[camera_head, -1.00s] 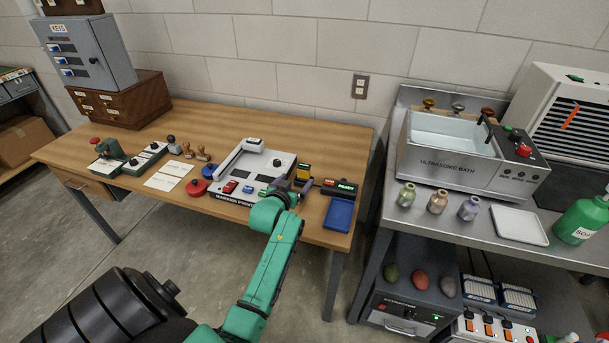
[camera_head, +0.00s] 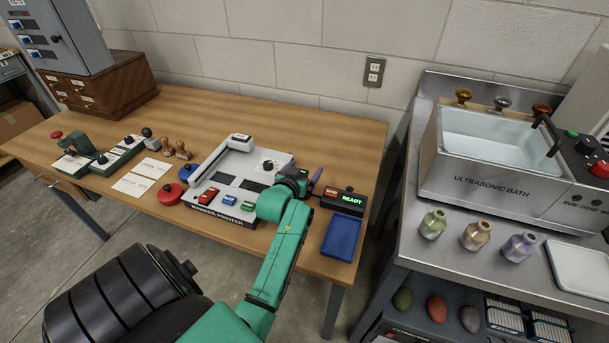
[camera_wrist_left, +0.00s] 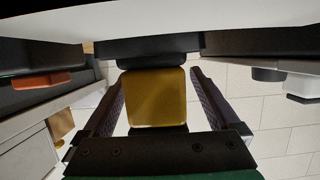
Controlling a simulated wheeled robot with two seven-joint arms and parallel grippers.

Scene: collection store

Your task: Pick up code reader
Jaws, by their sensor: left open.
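A yellow block with black parts above and below it (camera_wrist_left: 155,98), which looks like the code reader, sits between the two fingers of my left gripper in the left wrist view. The fingers stand apart on either side of it, with gaps visible. In the head view my left gripper (camera_head: 303,181) is at the right end of the marker printer (camera_head: 225,215), beside a dark box with a lit READY sign (camera_head: 343,199). The gripper hides the yellow block there. My right gripper is not in view.
A blue tray (camera_head: 341,238) lies at the desk's front right corner. The desk's back strip (camera_head: 290,118) is clear. A steel bench (camera_head: 400,235) stands right, across a gap.

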